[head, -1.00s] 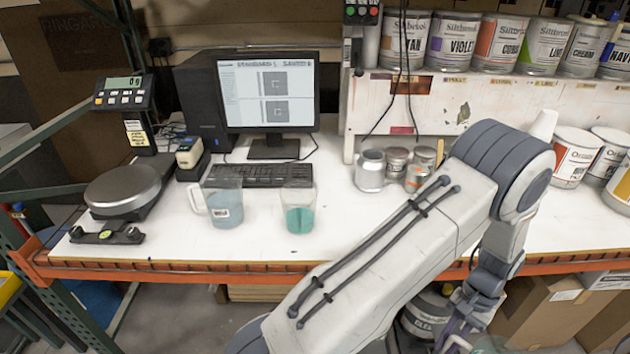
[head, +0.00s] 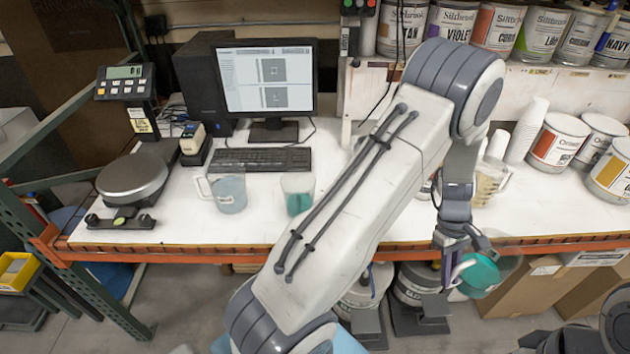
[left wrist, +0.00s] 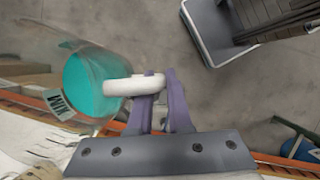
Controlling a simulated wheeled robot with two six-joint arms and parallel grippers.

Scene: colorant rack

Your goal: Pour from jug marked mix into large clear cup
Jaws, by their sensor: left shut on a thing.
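My left gripper (head: 457,258) is shut on the white handle of a clear jug (head: 486,274) with teal liquid, in front of the bench's front edge. In the left wrist view my left gripper's purple fingers (left wrist: 160,98) grip the handle, and the jug (left wrist: 88,82) has a label that seems to read MIX, seen turned round. I cannot tell the jug's exact tilt. A clear cup (head: 298,193) with teal liquid stands upright on the bench, left of my left arm. My right gripper does not show.
A handled jug (head: 228,193) with pale blue liquid stands left of the cup. A keyboard (head: 262,160) lies behind them and a scale (head: 132,178) is at left. White stacked cups (head: 526,130) and paint cans (head: 558,140) stand at right. My left arm hides the bench's middle.

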